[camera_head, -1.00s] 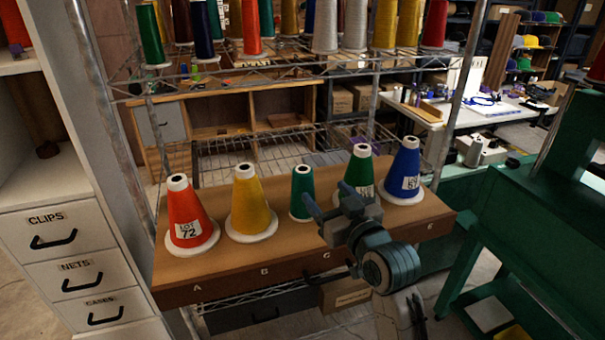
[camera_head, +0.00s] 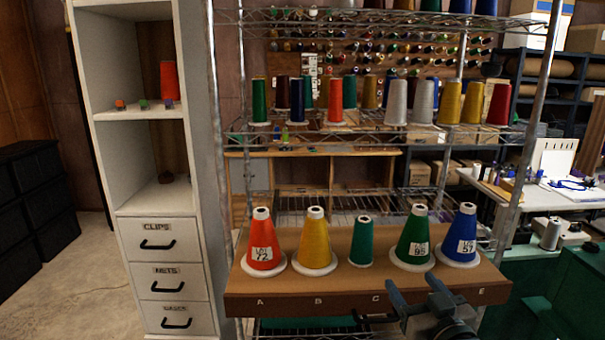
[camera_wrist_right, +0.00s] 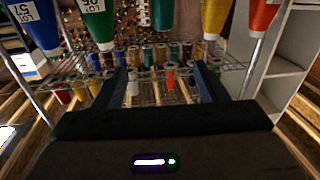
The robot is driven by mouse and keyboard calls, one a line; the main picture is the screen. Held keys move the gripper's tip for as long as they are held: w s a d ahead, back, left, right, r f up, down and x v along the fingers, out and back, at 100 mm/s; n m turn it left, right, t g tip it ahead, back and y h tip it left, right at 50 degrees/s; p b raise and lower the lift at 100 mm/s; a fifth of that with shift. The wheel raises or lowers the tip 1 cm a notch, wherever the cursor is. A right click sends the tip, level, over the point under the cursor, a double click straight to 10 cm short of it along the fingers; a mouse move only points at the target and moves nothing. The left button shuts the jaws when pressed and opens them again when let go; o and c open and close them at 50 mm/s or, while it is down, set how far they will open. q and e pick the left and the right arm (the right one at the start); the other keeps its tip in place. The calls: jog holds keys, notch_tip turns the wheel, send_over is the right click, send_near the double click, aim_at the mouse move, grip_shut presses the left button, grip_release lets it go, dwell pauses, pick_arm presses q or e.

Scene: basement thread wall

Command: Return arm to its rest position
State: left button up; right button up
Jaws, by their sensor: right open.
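My right gripper (camera_head: 413,287) is at the lower right of the head view, in front of the board's front edge near the letters C to E. Its two fingers stand apart with nothing between them. In the right wrist view the open fingers (camera_wrist_right: 161,85) point toward the shelving. My left gripper is not in view. On the wooden board (camera_head: 290,297) stand an orange cone (camera_head: 264,243), a yellow cone (camera_head: 315,242), a small teal cone (camera_head: 362,243), a green cone (camera_head: 414,240) and a blue cone (camera_head: 461,238), all upright.
A wire rack (camera_head: 408,138) behind the board carries more thread cones. A white cabinet (camera_head: 162,229) with labelled drawers stands at left. Green equipment (camera_head: 570,290) and a white worktable (camera_head: 545,193) are at right. Open floor (camera_head: 98,285) shows at far left.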

jog(key=s+d+f+g+h, duration=0.1)
jog(key=s+f+g, duration=0.4)
jog(key=f, duration=0.5)
jog(key=s+d+f+g+h, duration=0.1)
jog(key=s+d+f+g, duration=0.1)
jog(key=s+f, duration=0.65)
jog(key=s+d+f+m+g+h, duration=0.1)
jog(key=s+d+f+g, duration=0.1)
jog(key=s+f+g, duration=0.5)
jog(key=s+d+f+h, duration=0.15)
jog(key=s+f, duration=0.35)
jog(key=s, duration=0.5)
notch_tip(320, 180, down, 30)
jog(key=d+g, duration=0.1)
jog(key=d, duration=0.2)
jog(key=s+f+m+g, duration=0.1)
jog(key=s+f, duration=1.7)
jog(key=f, duration=0.1)
jog(key=shift+s+d+g+y, duration=0.15)
jog(key=shift+d+g+y, duration=0.15)
jog(key=shift+d+y, duration=0.15)
